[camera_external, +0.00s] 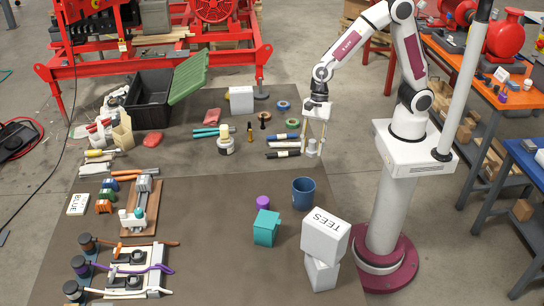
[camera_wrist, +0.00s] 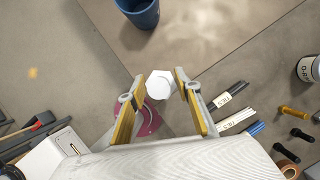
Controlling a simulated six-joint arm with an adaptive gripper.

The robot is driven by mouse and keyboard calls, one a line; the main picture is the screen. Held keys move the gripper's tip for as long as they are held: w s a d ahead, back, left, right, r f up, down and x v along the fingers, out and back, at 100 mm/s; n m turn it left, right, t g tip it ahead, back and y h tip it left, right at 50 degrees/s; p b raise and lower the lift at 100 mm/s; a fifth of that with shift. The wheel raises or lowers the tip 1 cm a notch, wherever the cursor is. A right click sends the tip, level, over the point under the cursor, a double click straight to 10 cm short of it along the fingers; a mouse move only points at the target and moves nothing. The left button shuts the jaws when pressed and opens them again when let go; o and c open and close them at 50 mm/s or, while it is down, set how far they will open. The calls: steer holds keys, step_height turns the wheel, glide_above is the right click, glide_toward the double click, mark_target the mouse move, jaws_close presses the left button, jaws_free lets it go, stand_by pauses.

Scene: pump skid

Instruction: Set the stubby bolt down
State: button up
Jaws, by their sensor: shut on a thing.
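The stubby bolt (camera_wrist: 160,84) shows in the wrist view as a pale, six-sided head between the two fingertips. In the external view it is a small grey-white piece (camera_external: 312,148) at the lower end of the fingers. My gripper (camera_external: 313,143) is shut on it, pointing down at the right side of the dark mat. In the wrist view my gripper (camera_wrist: 160,87) has a yellow-faced finger on each side of the bolt. The bolt's lower part is hidden, and I cannot tell how far it is above the mat.
A blue cup (camera_external: 303,193) stands in front of my gripper, with white TEES blocks (camera_external: 325,236) nearer the camera. Labelled marker-like bundles (camera_external: 284,153) lie close to its left, and a white pot (camera_external: 225,146) stands farther left. The mat (camera_external: 255,178) between bundles and cup is bare.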

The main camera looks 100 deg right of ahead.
steer(key=shift+s+a+r+n+g, duration=0.1)
steer(key=shift+r+n+g, duration=0.1)
steer(key=shift+n, duration=0.35)
steer(key=shift+a+r+n+g, duration=0.1)
steer(key=shift+n+g, duration=0.1)
steer(key=shift+n, duration=0.35)
steer(key=shift+n+g+y, duration=0.3)
steer(key=shift+n+g, duration=0.1)
steer(key=shift+n, duration=0.7)
steer(key=shift+d+n+g, duration=0.3)
steer(key=shift+n+g, duration=0.1)
steer(key=shift+n, duration=0.7)
steer(key=shift+w+d+n+g, duration=0.25)
steer(key=shift+d+n+g, duration=0.2)
steer(key=shift+n, duration=0.55)
steer(key=w+d+f+n, duration=0.1)
steer(key=d, duration=0.3)
steer(key=w+d+f+n+g, duration=0.1)
steer(key=d+f+n, duration=0.1)
steer(key=d, duration=0.2)
steer(key=w+d+f+n+h, duration=0.1)
steer(key=d+f, duration=0.1)
steer(key=d, duration=0.2)
steer(key=shift+w+d+g, duration=0.1)
steer(key=shift+g, duration=0.15)
steer(key=shift+d+f, duration=0.25)
steer(key=shift+d, duration=0.15)
